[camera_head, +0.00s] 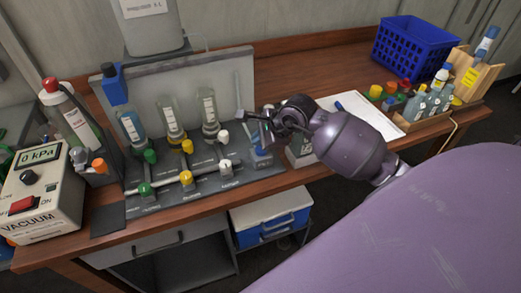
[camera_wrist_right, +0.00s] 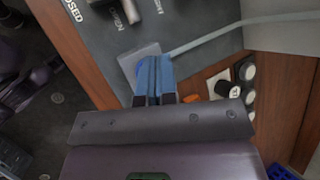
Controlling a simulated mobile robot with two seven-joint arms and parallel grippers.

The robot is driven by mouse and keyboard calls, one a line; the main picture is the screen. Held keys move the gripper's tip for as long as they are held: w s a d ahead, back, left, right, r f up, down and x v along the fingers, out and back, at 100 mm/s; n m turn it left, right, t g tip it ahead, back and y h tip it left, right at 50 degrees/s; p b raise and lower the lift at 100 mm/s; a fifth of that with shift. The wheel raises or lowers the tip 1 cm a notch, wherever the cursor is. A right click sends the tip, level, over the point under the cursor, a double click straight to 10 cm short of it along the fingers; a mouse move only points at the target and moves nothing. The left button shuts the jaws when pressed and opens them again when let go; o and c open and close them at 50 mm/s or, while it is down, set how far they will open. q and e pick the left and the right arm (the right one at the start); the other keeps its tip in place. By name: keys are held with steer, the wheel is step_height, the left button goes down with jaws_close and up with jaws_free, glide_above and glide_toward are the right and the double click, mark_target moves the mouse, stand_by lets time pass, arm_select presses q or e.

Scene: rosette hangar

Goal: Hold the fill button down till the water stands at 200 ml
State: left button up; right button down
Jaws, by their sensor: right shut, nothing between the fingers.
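My right gripper (camera_head: 266,132) reaches in from the right in the head view, over the right end of the grey valve panel (camera_head: 205,179). It is shut and empty. In the wrist view its fingers (camera_wrist_right: 154,97) point at the panel's edge, by a pale square plate. A small blue-grey labelled item (camera_head: 261,157) stands just below the gripper in the head view; I cannot tell whether they touch. I cannot single out the fill button, and no water level is readable. My left gripper is not in view.
A vacuum unit (camera_head: 39,193) reading 0 kPa is at left. A blue crate (camera_head: 409,47) and a wooden rack (camera_head: 473,78) stand at back right. A thin tube (camera_wrist_right: 215,34) crosses near my fingers.

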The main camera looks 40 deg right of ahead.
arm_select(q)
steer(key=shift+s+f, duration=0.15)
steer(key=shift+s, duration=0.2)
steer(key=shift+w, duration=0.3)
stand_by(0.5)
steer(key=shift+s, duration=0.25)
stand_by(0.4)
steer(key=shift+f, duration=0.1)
arm_select(e)
steer(key=shift+f, duration=0.1)
steer(key=shift+f+b, duration=0.35)
steer(key=shift+b, duration=0.05)
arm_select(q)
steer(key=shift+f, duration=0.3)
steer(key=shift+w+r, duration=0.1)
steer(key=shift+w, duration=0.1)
